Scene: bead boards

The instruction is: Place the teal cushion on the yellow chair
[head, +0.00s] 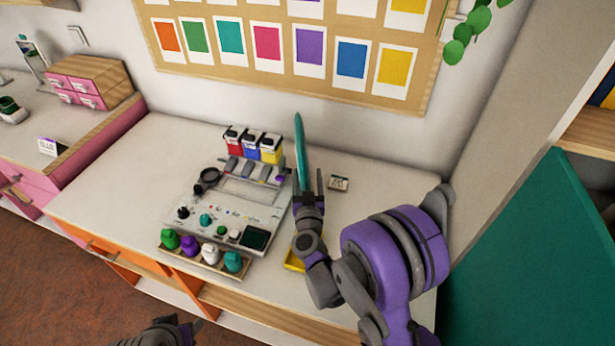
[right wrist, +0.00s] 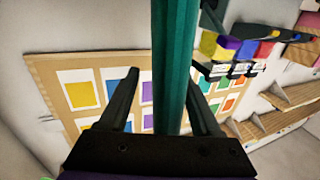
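A long, thin teal piece (head: 301,148), seen edge-on, stands up from my right gripper (head: 309,183); I take it for the teal cushion. In the right wrist view it is a tall teal band (right wrist: 174,70) between the dark fingers (right wrist: 164,100), close to the right finger, with some gap showing at the left one. It is held above the desk. A small yellow piece (head: 293,263) lies beside my right arm, mostly hidden; I cannot tell if it is the yellow chair. My left gripper (head: 170,328) is cut off at the bottom edge.
A grey panel (head: 225,190) with knobs and a rack of colored bottles (head: 205,258) stand left of my right gripper. Red, blue and yellow containers (head: 253,145) stand behind. A small card (head: 338,183) lies to the right. A large teal panel (head: 535,260) is at far right.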

